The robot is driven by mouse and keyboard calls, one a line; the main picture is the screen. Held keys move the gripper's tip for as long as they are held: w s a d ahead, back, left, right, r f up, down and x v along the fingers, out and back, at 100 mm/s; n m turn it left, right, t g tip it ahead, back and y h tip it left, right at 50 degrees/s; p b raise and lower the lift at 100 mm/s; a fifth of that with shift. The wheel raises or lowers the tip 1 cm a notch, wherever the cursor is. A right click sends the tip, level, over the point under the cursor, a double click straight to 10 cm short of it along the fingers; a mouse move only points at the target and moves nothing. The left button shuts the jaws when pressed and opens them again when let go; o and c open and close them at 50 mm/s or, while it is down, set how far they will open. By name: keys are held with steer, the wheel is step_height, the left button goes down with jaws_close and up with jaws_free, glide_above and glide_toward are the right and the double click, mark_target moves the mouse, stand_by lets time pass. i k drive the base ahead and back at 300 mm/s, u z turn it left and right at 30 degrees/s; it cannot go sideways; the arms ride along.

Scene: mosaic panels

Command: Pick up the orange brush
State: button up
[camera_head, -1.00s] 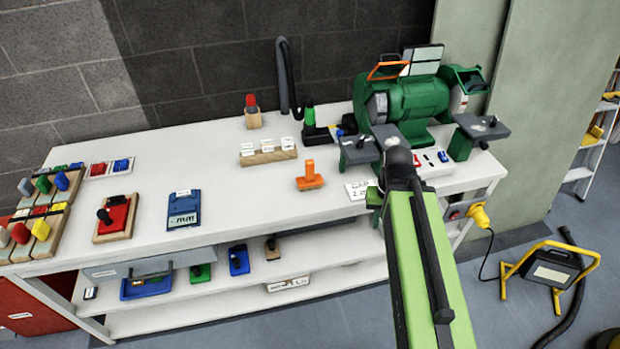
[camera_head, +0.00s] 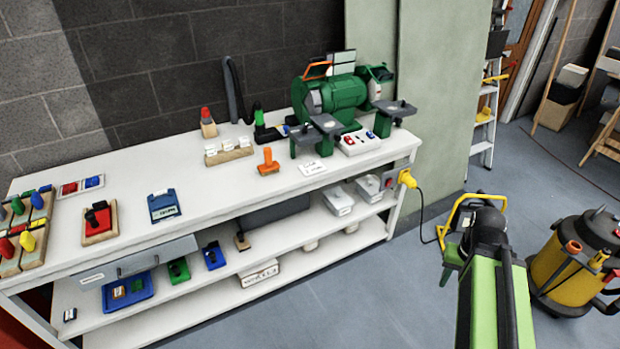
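The orange brush (camera_head: 268,162) stands on the white workbench (camera_head: 135,165), near its front edge, left of the green bench grinder. Its handle points up from a flat orange base. My green arm reaches in from the bottom right of the view, over the floor to the right of the bench and well apart from the brush.
A green bench grinder (camera_head: 345,98) stands at the bench's right end. A wooden block with white labels (camera_head: 229,152) is left of the brush. A yellow vacuum (camera_head: 572,270) and a yellow-framed work light (camera_head: 455,225) stand on the floor at right.

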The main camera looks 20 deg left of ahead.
mark_target(270, 167)
steer(key=u, duration=0.6)
steer(key=i, duration=0.55)
steer(key=u, duration=0.2)
